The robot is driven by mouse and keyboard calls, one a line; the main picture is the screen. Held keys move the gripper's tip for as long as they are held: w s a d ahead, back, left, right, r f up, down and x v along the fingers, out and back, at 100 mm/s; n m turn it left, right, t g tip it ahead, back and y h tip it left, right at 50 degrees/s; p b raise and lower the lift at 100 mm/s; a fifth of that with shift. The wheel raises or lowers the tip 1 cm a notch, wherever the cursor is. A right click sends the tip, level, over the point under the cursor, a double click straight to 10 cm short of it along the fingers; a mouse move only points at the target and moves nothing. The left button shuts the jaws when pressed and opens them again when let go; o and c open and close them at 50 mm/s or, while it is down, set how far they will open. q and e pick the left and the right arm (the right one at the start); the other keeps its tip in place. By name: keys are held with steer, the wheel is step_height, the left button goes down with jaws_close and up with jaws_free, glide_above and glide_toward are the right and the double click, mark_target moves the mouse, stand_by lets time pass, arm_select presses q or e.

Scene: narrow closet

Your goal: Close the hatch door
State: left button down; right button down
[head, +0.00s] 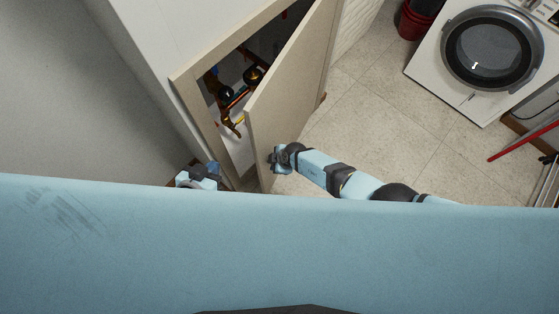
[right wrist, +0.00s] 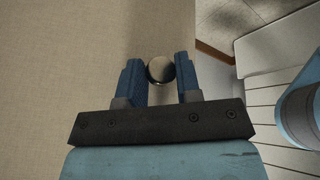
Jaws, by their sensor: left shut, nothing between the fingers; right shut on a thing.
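The hatch door (head: 292,85) is a beige panel in the head view. It stands partly open, swung out from its frame (head: 190,88), with a gap on its left. My right gripper (head: 276,158) is at the outer face of the door, near its free edge. In the right wrist view its blue fingers (right wrist: 160,75) are shut on a round metal knob (right wrist: 160,69) in front of the beige door surface. My left gripper (head: 208,170) is shut and empty, low at the left beside the cabinet wall, partly hidden by my own body.
Through the opening, pipes and valves (head: 253,76) show inside the hatch. A washing machine (head: 490,55) and a red bucket (head: 413,22) stand at the upper right. A red pole (head: 522,142) is at the right. The tiled floor (head: 375,110) between is clear.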

arm_select(q)
steer(key=shift+a, duration=0.1)
arm_select(e)
steer(key=shift+s+a+f, duration=0.1)
steer(key=shift+s+a, duration=0.3)
steer(key=shift+a, duration=0.1)
steer(key=c, duration=1.1)
jaws_free()
arm_select(q)
steer(key=shift+a, duration=0.15)
arm_select(e)
steer(key=shift+w, duration=0.1)
arm_select(q)
steer(key=shift+r, duration=0.1)
arm_select(e)
steer(key=shift+d, duration=0.1)
steer(key=shift+d+r, duration=0.1)
steer(key=shift+r, duration=0.2)
arm_select(q)
step_height(320, 180, up, 10)
steer(key=p, duration=1.1)
steer(key=shift+s+r+p, duration=0.2)
steer(key=shift+s+p, duration=0.05)
steer(key=shift+p, duration=0.1)
arm_select(e)
steer(key=shift+v, duration=6.7)
arm_select(q)
steer(key=shift+a, duration=0.1)
arm_select(e)
steer(key=shift+w, duration=0.1)
